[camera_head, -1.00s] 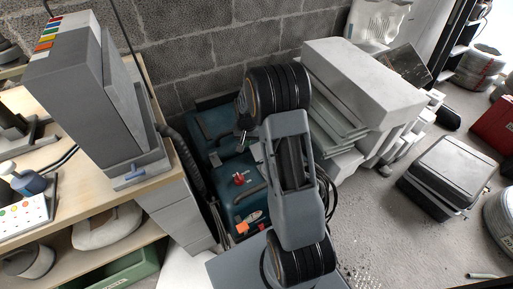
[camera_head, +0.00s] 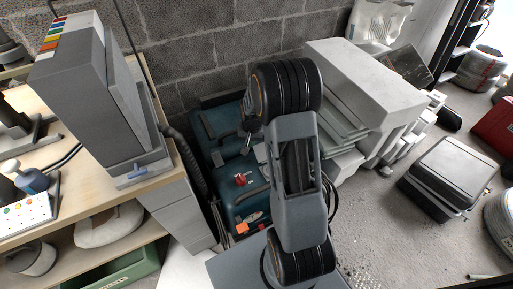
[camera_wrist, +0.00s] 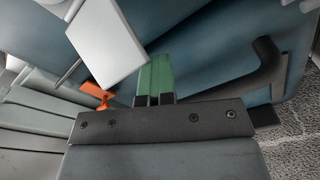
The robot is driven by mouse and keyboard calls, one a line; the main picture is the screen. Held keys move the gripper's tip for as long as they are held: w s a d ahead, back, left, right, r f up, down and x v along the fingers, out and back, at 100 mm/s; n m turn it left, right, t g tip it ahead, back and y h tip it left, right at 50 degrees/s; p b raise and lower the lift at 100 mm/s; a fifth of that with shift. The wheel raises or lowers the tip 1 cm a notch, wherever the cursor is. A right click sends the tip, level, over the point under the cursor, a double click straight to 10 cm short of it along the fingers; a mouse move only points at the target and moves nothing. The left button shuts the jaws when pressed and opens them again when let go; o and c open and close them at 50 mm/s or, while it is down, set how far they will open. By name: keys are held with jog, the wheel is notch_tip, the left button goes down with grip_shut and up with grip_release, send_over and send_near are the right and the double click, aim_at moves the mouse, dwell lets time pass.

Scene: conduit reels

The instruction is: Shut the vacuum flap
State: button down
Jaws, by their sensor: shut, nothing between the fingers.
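The teal vacuum (camera_head: 247,207) stands on the floor by the block wall, with a red knob (camera_head: 241,180) and an orange part (camera_head: 242,228). My arm hides its right side. In the wrist view its teal body (camera_wrist: 210,60) fills much of the picture. A pale grey plate (camera_wrist: 108,45) stands tilted there and may be the flap; I cannot be sure. An orange piece (camera_wrist: 98,94) is below it. My gripper (camera_wrist: 155,78), with green fingers, is shut and empty, just right of the plate. I cannot tell whether they touch.
A black curved handle (camera_wrist: 240,76) is right of my fingers. A wooden workbench (camera_head: 100,198) is on the left, and a dark hose (camera_head: 188,160) runs down beside it. Stacked grey blocks (camera_head: 365,85) stand right of the vacuum. A black case (camera_head: 450,172) lies on the open floor.

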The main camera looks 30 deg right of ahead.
aim_at(259, 161)
jog(key=shift+g, duration=0.7)
jog(key=shift+s+a+f, duration=0.1)
jog(key=shift+s+f, duration=0.4)
jog(key=shift+s, duration=0.85)
jog(key=shift+s+a+f, duration=0.1)
jog(key=shift+s+f, duration=0.35)
jog(key=shift+s, duration=0.95)
jog(key=shift+s+f, duration=0.5)
jog(key=shift+s, duration=0.85)
jog(key=shift+r+p, duration=0.15)
jog(key=shift+p, duration=0.25)
jog(key=r+p, duration=0.2)
jog(key=w+r+p, duration=0.1)
jog(key=r+p, duration=0.1)
jog(key=r, duration=0.1)
jog(key=shift+w+a+r, duration=0.1)
jog(key=shift+a+r, duration=0.05)
jog(key=shift+w+r+p, duration=0.3)
jog(key=shift+r+p, duration=0.55)
jog(key=shift+r, duration=0.15)
jog(key=shift+w+r+p, duration=0.3)
jog(key=shift+r+p, duration=0.5)
jog(key=shift+r, duration=0.15)
